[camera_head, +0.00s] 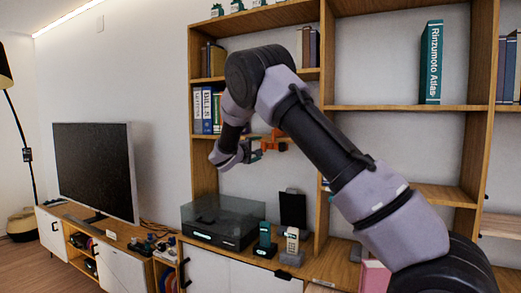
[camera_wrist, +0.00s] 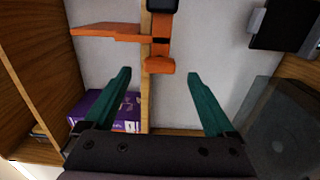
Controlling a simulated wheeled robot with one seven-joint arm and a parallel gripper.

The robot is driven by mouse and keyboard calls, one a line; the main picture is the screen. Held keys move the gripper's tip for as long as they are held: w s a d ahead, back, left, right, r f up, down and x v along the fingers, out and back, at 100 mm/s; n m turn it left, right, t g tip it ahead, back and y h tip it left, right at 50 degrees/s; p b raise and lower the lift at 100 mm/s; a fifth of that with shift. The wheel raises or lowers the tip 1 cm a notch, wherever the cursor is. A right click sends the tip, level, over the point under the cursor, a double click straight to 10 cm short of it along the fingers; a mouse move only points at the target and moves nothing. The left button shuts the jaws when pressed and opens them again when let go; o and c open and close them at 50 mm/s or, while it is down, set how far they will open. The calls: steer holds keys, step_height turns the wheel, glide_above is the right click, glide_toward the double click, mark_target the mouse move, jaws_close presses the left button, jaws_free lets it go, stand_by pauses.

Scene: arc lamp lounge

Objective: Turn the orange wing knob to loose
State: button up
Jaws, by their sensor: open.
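An orange part that looks like the wing knob (camera_wrist: 160,47) is at the top middle of the wrist view. It has a flat wing reaching left and a block at its lower end. It also shows as a small orange shape in the head view (camera_head: 274,143), beside the fingers and in front of the shelves. My gripper (camera_wrist: 160,98) has two teal fingers spread apart with nothing between them; the orange part is beyond their tips and not gripped. In the head view my gripper (camera_head: 256,149) is small and partly overlapped by the orange part.
A wooden bookcase (camera_head: 396,107) with books stands behind. A television (camera_head: 95,168) stands left. A purple box (camera_wrist: 105,108) lies on a shelf in the wrist view.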

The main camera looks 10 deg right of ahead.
steer(key=v, duration=0.7)
steer(key=shift+s+a, duration=0.1)
steer(key=shift+s, duration=0.05)
steer(key=s+d+m+g+y, duration=0.1)
steer(key=s+d+m+g, duration=0.35)
steer(key=s+d, duration=0.45)
steer(key=s+d+m+g+y, duration=0.1)
steer(key=s+d+m+g, duration=0.4)
steer(key=d, duration=0.7)
steer(key=s+a+r+m+y, duration=0.1)
steer(key=s+y, duration=0.2)
steer(key=s, duration=0.6)
steer(key=s+a+r+m+t+y, duration=0.1)
steer(key=s+y, duration=0.3)
steer(key=s, duration=0.6)
steer(key=s+a+r+m+t+y, duration=0.1)
steer(key=s+a+r+m+y, duration=0.1)
steer(key=s, duration=0.8)
steer(key=shift+a+m+y, duration=0.25)
steer(key=shift+m+y, duration=0.45)
steer(key=shift+m, duration=0.05)
